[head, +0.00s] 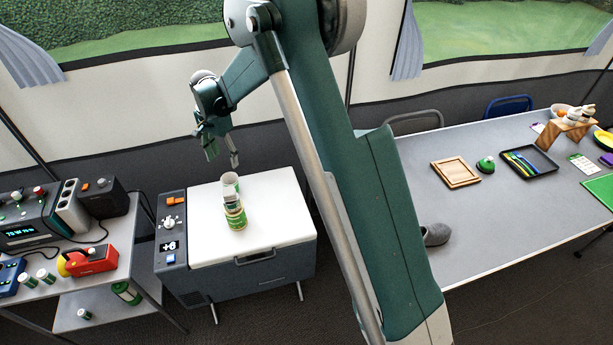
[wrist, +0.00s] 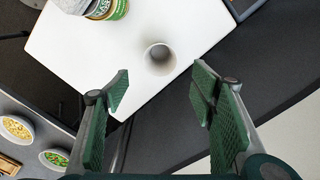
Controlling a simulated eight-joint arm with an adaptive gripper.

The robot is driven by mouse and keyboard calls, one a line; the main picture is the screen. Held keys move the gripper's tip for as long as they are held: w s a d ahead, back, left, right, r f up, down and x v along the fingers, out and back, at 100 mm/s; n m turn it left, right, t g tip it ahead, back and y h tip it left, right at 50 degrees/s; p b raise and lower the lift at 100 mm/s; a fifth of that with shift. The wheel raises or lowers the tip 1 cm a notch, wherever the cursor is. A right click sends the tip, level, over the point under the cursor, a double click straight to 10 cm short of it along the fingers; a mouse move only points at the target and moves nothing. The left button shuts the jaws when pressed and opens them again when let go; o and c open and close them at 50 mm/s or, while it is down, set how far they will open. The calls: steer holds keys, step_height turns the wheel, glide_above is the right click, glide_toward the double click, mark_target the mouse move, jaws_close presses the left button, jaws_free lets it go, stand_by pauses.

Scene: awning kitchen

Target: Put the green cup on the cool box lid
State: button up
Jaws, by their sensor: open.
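A small pale, whitish-grey cup (head: 230,182) stands upright on the white cool box lid (head: 275,203); no clearly green cup shows. In the wrist view the cup (wrist: 159,58) is seen from above, its opening empty, with the lid (wrist: 100,62) around it. My gripper (head: 222,160) is open and empty, above and a little behind the cup in the head view. In the wrist view the cup lies beyond my gripper's spread fingers (wrist: 160,85), roughly in line with the gap between them, and apart from them.
A side table (head: 40,292) at left holds a red tool (head: 92,261) and devices. The lid's right part is clear. A long grey table (head: 465,225) stands at right.

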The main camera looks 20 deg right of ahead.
steer(key=s+d+r+n+t, duration=0.2)
steer(key=s+d+r, duration=0.65)
steer(key=r, duration=0.25)
steer(key=s+d+r+n+t, duration=0.1)
steer(key=s+d+r+n, duration=0.1)
steer(key=s+d+r, duration=0.7)
steer(key=s+d+r+n+t, duration=0.1)
steer(key=s+d, duration=0.3)
steer(key=s, duration=1)
steer(key=s+d+n+t, duration=0.3)
steer(key=s+d+n, duration=0.1)
steer(key=s, duration=0.9)
steer(key=shift+s+d+r, duration=0.35)
steer(key=shift+d, duration=0.35)
